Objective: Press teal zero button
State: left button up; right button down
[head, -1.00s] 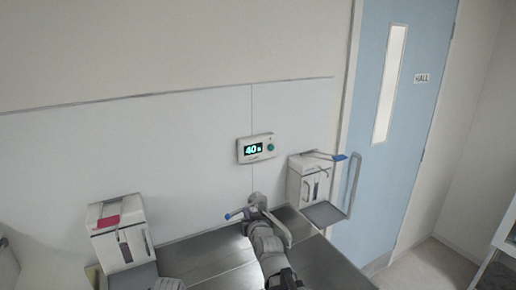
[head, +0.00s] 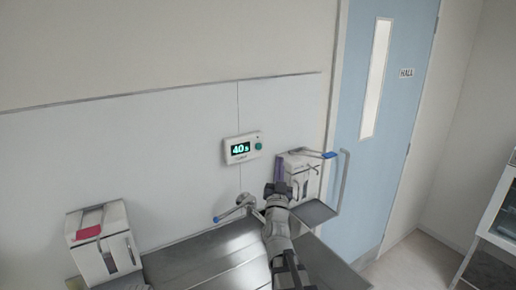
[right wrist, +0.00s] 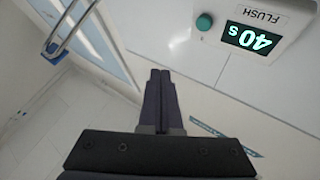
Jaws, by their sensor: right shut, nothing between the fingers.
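The teal button (head: 258,146) sits at the right end of a white wall panel (head: 229,157) whose display (head: 240,149) reads 40 s. In the right wrist view the teal button (right wrist: 204,21) is at the top, left of the upside-down display (right wrist: 247,38) and the word FLUSH. My right gripper (head: 279,163) is below and right of the panel in the head view, apart from the button. In the right wrist view its dark fingers (right wrist: 160,76) are closed together and empty. My left gripper is not in view.
A faucet (head: 245,203) with a blue-tipped lever stands over the steel counter (head: 200,258), left of my right arm. A white dispenser with a blue-ended lever (head: 312,170) is close right of my gripper. Another dispenser (head: 100,243) is at left. A blue door (head: 385,160) stands at right.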

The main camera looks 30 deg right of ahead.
jog(key=shift+w, duration=0.1)
jog(key=w, duration=0.8)
jog(key=shift+w+a, duration=0.35)
jog(key=shift+w, duration=0.1)
dwell(1.8)
jog(key=shift+w, duration=0.35)
jog(key=shift+w, duration=0.4)
dwell(0.6)
jog(key=shift+s, duration=0.1)
dwell(0.3)
jog(key=shift+s, duration=0.75)
jog(key=shift+s+d, duration=0.2)
jog(key=shift+s, duration=2.3)
